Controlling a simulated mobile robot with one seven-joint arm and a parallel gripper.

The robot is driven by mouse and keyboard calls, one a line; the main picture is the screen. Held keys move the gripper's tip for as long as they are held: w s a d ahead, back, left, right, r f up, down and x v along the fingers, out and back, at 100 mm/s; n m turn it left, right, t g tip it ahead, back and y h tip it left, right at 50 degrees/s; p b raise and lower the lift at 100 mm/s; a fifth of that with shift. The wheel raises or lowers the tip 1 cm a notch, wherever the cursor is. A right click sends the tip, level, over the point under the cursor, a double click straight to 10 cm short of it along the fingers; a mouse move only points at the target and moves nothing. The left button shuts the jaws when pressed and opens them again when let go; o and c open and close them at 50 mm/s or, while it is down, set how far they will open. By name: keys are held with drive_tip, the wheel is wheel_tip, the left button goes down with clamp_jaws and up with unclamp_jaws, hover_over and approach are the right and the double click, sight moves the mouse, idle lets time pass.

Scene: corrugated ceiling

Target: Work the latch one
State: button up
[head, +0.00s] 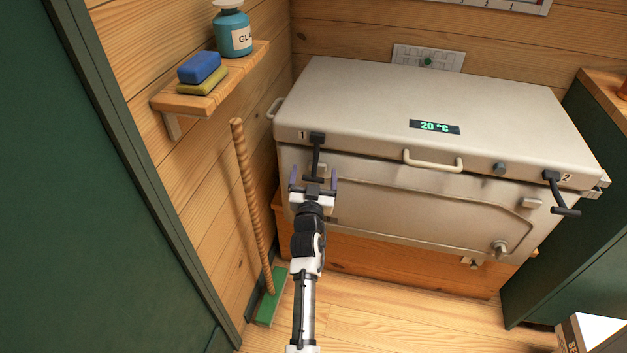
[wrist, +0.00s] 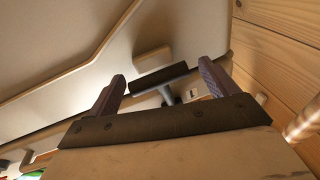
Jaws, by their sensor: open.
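A cream metal chest (head: 350,98) with a closed lid stands against the back wall. Latch one is a black lever (head: 316,152) at the chest's left front, beside a small "1" mark, and it hangs down. In the wrist view the black handle of latch one (wrist: 158,78) lies between the two fingers, just beyond their tips. My gripper (head: 314,177) is open in front of the lever's lower end; it also shows in the wrist view (wrist: 162,72). Whether a finger touches the handle I cannot tell. Latch two (head: 558,192) is a similar black lever at the right front.
A broom with a rope-like handle (head: 250,200) leans close by on the left. A wooden shelf (head: 185,103) above it holds sponges (head: 199,68) and a blue bottle (head: 234,34). A green door or panel (head: 75,180) fills the left. A lid handle (head: 433,160) sits mid-front.

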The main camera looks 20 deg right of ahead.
drive_tip(key=b+v, duration=0.4)
drive_tip(key=v, duration=1)
drive_tip(key=shift+w+d, duration=0.1)
